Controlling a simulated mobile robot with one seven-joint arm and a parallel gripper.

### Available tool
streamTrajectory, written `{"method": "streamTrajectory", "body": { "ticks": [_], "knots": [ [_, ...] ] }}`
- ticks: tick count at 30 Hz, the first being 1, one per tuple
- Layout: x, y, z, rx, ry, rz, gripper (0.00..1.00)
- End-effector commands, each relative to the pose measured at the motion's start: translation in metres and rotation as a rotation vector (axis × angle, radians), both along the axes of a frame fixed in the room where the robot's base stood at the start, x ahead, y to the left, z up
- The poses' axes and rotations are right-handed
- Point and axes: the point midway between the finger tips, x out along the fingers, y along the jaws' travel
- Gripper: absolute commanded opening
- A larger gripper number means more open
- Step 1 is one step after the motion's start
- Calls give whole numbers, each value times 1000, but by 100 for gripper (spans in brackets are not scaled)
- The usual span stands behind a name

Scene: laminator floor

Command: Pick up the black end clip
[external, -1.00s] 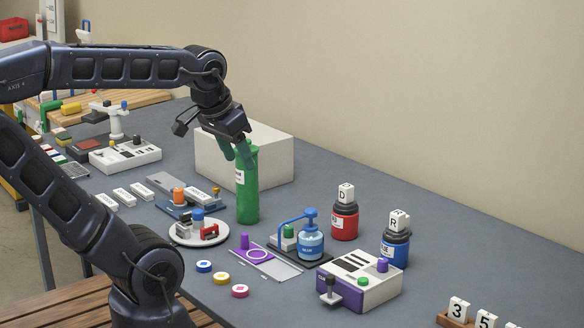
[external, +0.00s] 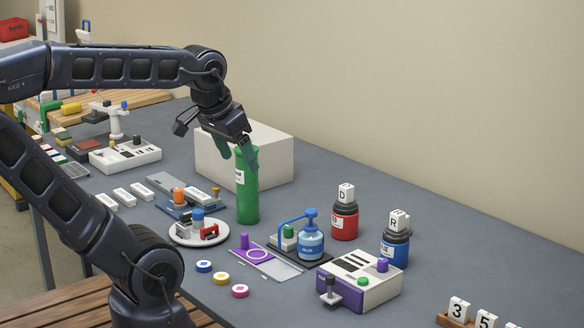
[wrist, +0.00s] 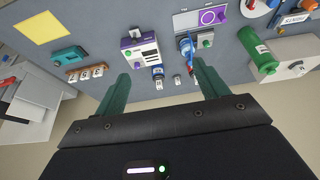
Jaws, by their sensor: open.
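I cannot make out the black end clip for certain. A small dark piece (external: 183,221) on the round white plate (external: 178,240) may be it, beside a blue-topped part and a red part. My gripper (external: 238,154) is high over the table, by the top of the green cylinder in the external view. In the wrist view its two green fingers (wrist: 162,88) are spread wide, with nothing held between them.
The tall green cylinder (external: 247,195) stands before a white box (external: 270,160); it also shows in the wrist view (wrist: 256,48). A blue pump bottle (external: 311,246), red bottle (external: 344,223), blue bottle (external: 395,250) and purple-white machine (external: 360,284) stand to the right.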

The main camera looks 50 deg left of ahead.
Motion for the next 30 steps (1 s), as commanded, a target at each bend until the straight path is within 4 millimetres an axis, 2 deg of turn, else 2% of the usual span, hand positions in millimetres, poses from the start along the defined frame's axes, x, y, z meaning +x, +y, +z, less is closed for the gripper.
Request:
{"method": "streamTrajectory", "body": {
  "ticks": [7, 14, 23, 30],
  "knots": [
    [5, 3, 1, -7, 11, 21, 73],
    [40, 27, 4, -55, 84, 159, 73],
    [94, 81, 0, -142, 193, 391, 73],
    [132, 136, -15, -214, 275, 577, 73]
  ]
}}
